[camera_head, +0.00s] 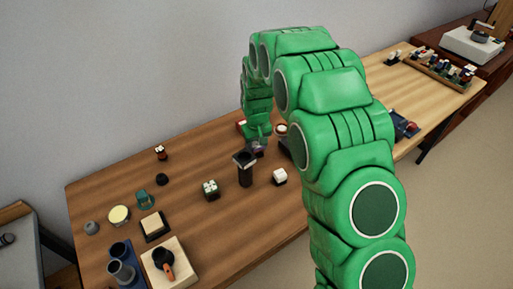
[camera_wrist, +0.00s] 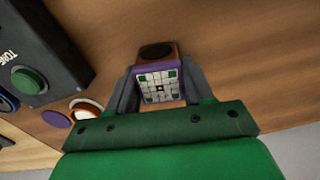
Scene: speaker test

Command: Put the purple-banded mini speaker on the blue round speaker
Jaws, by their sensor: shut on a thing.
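My gripper (camera_wrist: 160,82) is shut on a small block with a purple band (camera_wrist: 158,70) and a pale gridded face with green corners; I take it for the purple-banded mini speaker. One finger is on each side of it in the wrist view. A dark round patch shows just beyond it, and I cannot tell whether it belongs to the block. In the head view my gripper (camera_head: 257,146) is over the middle of the wooden table, behind a dark post; its held block is not clear there. I cannot single out the blue round speaker with certainty.
The dark post (camera_head: 245,172) stands close to my gripper. A gridded cube (camera_head: 210,189) and a white-topped block (camera_head: 280,176) are near it. A dark box with a green button (camera_wrist: 28,80) lies left in the wrist view. Several items crowd the table's left end.

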